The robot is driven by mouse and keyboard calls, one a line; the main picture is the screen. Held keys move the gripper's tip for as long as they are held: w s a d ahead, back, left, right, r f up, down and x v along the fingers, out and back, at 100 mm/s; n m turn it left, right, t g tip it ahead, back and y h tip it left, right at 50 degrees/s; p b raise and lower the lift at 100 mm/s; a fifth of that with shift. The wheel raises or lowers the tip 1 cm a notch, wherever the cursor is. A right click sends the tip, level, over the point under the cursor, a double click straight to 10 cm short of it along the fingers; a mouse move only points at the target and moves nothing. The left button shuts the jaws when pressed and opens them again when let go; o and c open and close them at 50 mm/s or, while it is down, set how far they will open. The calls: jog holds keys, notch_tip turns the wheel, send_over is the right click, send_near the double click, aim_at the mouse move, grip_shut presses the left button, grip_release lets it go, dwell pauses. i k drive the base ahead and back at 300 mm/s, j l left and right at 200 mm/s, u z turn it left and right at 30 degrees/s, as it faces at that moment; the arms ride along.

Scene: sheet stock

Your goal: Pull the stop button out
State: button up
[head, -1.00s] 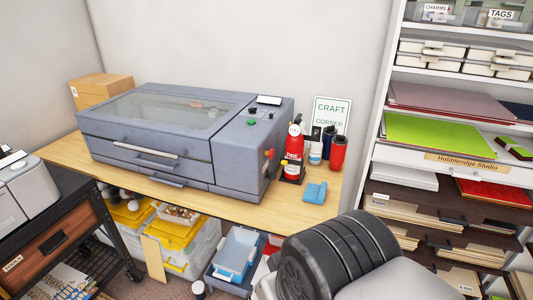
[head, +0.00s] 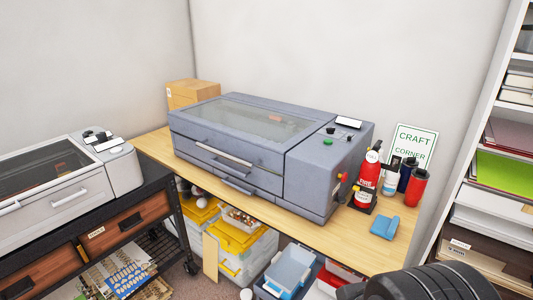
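A blue-grey lidded machine (head: 245,205) stands on the wooden table (head: 160,148). A small red button (head: 342,177), which looks like the stop button, sits on the machine's right side near the front corner. It is too small to tell whether it is pressed in or out. A green button (head: 328,142) and a dark knob (head: 331,130) are on the top panel. My gripper is not in view; only a dark, ribbed part of my own body shows at the bottom right.
A red fire extinguisher (head: 367,179) stands close to the machine's right side. A blue object (head: 384,227), cups and a bottle are nearby. Bins (head: 240,250) are under the table. Another grey machine (head: 70,185) is at left, shelves (head: 490,215) at right.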

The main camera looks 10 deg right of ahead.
aim_at(344, 177)
jog(key=i+l+z, duration=0.3)
jog(key=i+l, duration=0.5)
